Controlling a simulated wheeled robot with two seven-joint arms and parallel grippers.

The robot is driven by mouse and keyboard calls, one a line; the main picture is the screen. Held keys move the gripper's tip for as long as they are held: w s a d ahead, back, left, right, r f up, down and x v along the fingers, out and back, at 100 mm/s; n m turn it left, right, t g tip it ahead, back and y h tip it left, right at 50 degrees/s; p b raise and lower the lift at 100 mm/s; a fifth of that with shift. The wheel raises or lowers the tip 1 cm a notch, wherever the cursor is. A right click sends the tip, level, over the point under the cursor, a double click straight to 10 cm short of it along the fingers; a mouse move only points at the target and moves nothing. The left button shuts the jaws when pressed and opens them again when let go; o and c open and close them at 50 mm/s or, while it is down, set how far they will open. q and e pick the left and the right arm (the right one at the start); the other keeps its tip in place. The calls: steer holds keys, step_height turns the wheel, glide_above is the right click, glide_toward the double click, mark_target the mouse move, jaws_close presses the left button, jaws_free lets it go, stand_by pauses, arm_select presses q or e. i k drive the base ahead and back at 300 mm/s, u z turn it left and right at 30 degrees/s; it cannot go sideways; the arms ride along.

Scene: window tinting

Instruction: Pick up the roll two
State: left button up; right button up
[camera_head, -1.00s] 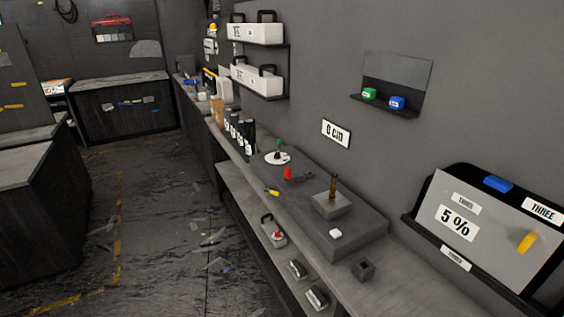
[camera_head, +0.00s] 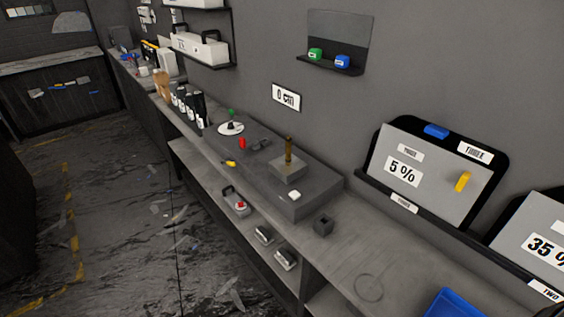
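A grey panel marked "35 %" (camera_head: 530,240) stands at the right edge, partly cut off by the frame. A label reading "TWO" (camera_head: 546,290) sits on the ledge below it. No roll is clearly seen there. Neither gripper is in view.
The long grey workbench (camera_head: 345,262) runs along the wall, with a raised machine (camera_head: 300,200), dark bottles (camera_head: 188,103) and a blue tray (camera_head: 455,304) at the lower right. A shelf with green and blue rolls (camera_head: 328,60) hangs above. Floor on the left is open but littered.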

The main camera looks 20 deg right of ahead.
mark_target(199, 97)
steer(key=u, duration=1.45)
steer(key=i, duration=2.9)
steer(key=z, duration=3.8)
